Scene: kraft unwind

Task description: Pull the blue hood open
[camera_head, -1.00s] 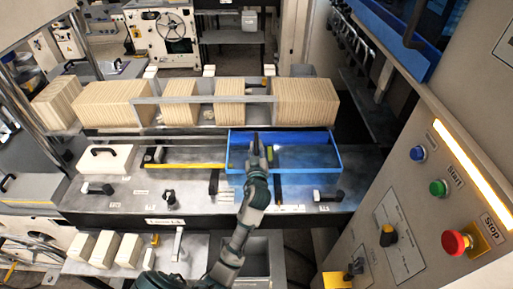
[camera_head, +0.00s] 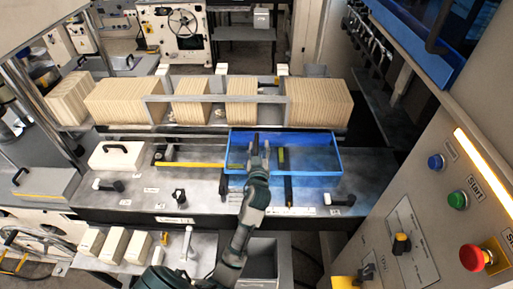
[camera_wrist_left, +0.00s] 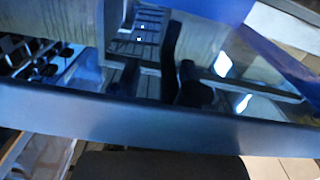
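The blue hood (camera_head: 339,158) is a blue-framed, see-through cover on the machine bed, in the middle of the head view. My left gripper (camera_head: 260,148) reaches over its front edge, and its fingers overlap the hood. The two fingers show a small gap, so it looks open, with nothing seen between them. I cannot tell whether it touches the hood. In the left wrist view the hood's blue edge (camera_wrist_left: 220,131) crosses close in front, with dark reflections in the glossy panel behind it. My right gripper is out of view.
A control panel (camera_head: 440,215) with blue, green and red buttons stands close on the right. A row of paper stacks (camera_head: 318,100) lies behind the hood. A white box (camera_head: 117,155) with a black handle and several small levers sit on the bed.

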